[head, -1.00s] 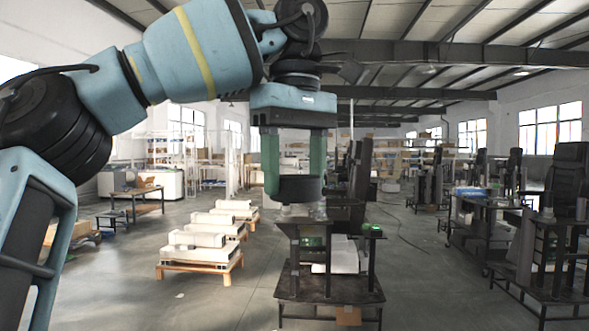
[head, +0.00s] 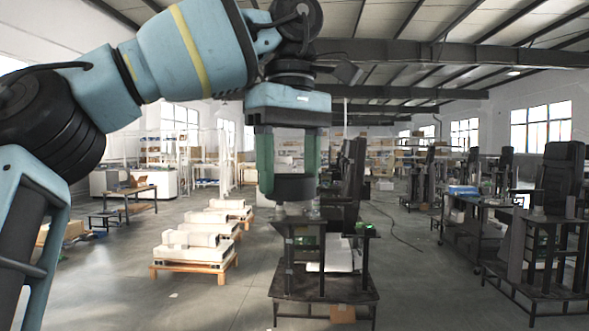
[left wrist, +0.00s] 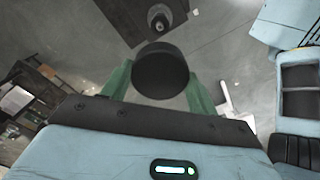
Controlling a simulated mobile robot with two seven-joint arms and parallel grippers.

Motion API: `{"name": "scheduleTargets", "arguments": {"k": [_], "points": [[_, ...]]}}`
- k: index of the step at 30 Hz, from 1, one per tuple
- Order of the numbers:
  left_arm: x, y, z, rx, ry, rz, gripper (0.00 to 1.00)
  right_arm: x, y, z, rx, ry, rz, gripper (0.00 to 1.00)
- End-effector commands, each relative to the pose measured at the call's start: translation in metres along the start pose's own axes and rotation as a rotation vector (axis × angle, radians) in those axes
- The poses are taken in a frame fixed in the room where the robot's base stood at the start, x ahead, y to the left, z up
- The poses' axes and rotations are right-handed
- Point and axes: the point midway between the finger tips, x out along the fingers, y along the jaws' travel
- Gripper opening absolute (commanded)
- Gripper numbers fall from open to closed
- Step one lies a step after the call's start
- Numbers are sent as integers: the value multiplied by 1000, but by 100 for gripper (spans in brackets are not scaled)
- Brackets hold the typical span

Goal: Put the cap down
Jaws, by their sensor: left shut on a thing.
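The cap, a short black cylinder (head: 290,188), is held between the green fingers of my left gripper (head: 290,180). The gripper is shut on it and points down, with the cap roughly level. In the left wrist view the cap (left wrist: 160,72) shows as a round black disc between the fingertips. In the head view the cap appears just above the left top of a dark workstation (head: 325,286); whether it touches anything there I cannot tell. My right gripper is not in view.
Small clear or metallic pieces (head: 304,211) stand on the workstation's top, below the cap. Wooden pallets with white parts (head: 195,254) lie to the left. More dark workstations (head: 540,270) stand on the right.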

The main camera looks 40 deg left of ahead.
Motion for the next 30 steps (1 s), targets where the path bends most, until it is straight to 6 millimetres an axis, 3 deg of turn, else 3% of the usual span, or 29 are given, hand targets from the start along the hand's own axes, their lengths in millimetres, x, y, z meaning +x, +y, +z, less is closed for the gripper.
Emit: {"name": "scheduleTargets", "arguments": {"k": [4,8,15,19,25,30], "points": [[7,5,1,19,0,-3,32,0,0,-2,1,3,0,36],[33,20,3,83,1,-6,32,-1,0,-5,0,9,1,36],[117,56,15,330,-2,-7,32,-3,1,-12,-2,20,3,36],[168,67,24,498,-2,-7,32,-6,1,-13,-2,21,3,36],[245,68,44,786,-3,-6,32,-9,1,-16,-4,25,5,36],[308,52,67,1051,-4,-6,32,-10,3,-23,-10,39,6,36]]}}
